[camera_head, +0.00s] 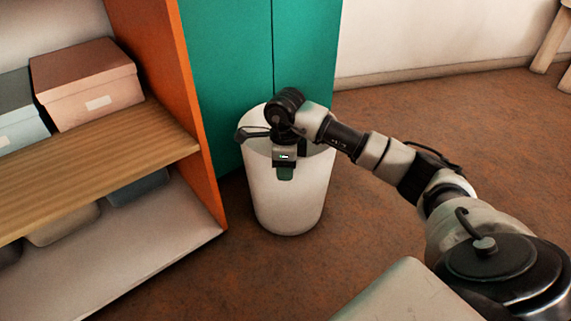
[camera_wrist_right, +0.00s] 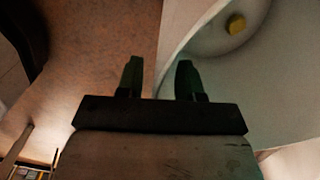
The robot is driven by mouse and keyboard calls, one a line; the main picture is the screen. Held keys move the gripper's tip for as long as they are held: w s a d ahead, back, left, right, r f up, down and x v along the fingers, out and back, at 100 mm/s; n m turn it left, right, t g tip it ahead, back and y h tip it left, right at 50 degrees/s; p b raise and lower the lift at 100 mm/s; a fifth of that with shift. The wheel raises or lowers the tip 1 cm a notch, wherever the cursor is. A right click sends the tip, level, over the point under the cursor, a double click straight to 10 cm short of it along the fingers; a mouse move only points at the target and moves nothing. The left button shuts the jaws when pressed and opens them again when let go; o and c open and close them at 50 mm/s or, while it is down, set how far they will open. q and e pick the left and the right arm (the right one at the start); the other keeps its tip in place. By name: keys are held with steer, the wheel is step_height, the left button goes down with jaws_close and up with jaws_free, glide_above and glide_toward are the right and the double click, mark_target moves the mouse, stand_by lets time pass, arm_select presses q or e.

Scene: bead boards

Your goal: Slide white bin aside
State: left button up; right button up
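The white bin (camera_head: 290,205) stands upright on the floor in front of the teal cabinet; it also shows in the right wrist view (camera_wrist_right: 230,75). My right gripper (camera_head: 286,172) points down at the bin's near rim. In the right wrist view the two dark green fingers of my right gripper (camera_wrist_right: 158,70) are apart. I cannot tell whether either finger touches the wall. A small yellow thing (camera_wrist_right: 237,24) lies inside the bin. My left gripper is not in view.
Teal cabinet doors (camera_head: 225,60) stand right behind the bin. An orange-sided shelf (camera_head: 180,100) with boxes (camera_head: 87,90) is close on its left. The brown floor (camera_head: 400,120) right of the bin is clear. A pale surface (camera_head: 410,295) is at the bottom.

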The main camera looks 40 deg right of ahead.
jaws_close()
steer(key=shift+s, duration=0.1)
stand_by(1.3)
